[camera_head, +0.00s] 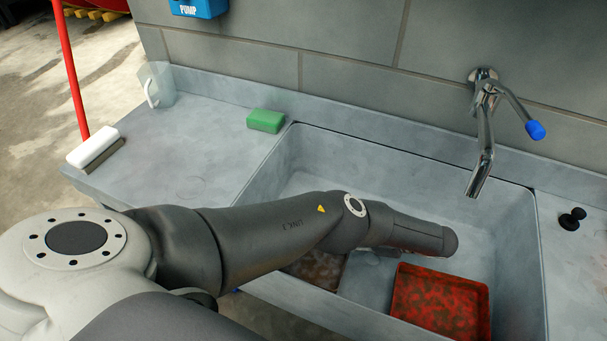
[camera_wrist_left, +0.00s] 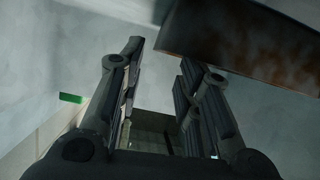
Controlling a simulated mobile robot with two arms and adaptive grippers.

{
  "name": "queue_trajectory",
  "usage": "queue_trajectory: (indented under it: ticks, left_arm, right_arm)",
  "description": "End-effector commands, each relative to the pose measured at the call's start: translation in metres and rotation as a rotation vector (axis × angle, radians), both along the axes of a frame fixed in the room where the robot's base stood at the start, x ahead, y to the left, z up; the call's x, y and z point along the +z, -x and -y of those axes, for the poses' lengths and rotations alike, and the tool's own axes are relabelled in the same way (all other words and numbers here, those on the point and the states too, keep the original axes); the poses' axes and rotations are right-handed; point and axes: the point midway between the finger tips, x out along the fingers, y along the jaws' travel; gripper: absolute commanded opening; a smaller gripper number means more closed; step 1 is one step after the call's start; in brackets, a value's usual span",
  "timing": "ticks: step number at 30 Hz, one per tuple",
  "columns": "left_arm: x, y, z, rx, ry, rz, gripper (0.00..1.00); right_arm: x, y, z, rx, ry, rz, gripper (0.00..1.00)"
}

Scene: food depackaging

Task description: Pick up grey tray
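A greyish tray with brown stains (camera_head: 318,268) lies in the sink in the head view, largely hidden by my left arm. A red, dirt-mottled tray (camera_head: 440,302) lies to its right in the sink. My left arm reaches over the sink, and its gripper is hidden there. In the left wrist view my left gripper (camera_wrist_left: 160,57) has its two fingers apart with nothing between them. A dark tray-like edge with rusty brown stains (camera_wrist_left: 245,45) is beside the right finger; I cannot tell which tray it is. My right gripper is not in view.
The sink (camera_head: 517,270) has raised walls around the trays. A tap (camera_head: 484,135) hangs over its back right.

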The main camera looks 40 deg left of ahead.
Motion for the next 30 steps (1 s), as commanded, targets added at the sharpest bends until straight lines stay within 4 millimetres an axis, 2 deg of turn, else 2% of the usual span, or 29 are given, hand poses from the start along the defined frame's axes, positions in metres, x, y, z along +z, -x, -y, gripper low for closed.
queue_trajectory:
  ticks: [8, 19, 28, 30]
  left_arm:
    - [-0.006, 0.004, -0.015, 0.000, 0.002, 0.001, 0.32]
    - [-0.021, 0.014, -0.055, 0.002, 0.003, 0.000, 0.32]
    - [-0.022, 0.014, -0.058, 0.000, 0.003, 0.003, 0.32]
    - [-0.022, 0.014, -0.058, 0.000, 0.003, 0.003, 0.24]
  right_arm:
    - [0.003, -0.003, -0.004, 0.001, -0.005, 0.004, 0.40]
    - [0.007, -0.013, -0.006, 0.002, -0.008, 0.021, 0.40]
    - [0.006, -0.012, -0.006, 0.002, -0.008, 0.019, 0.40]
    - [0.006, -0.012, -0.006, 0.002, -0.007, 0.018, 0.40]
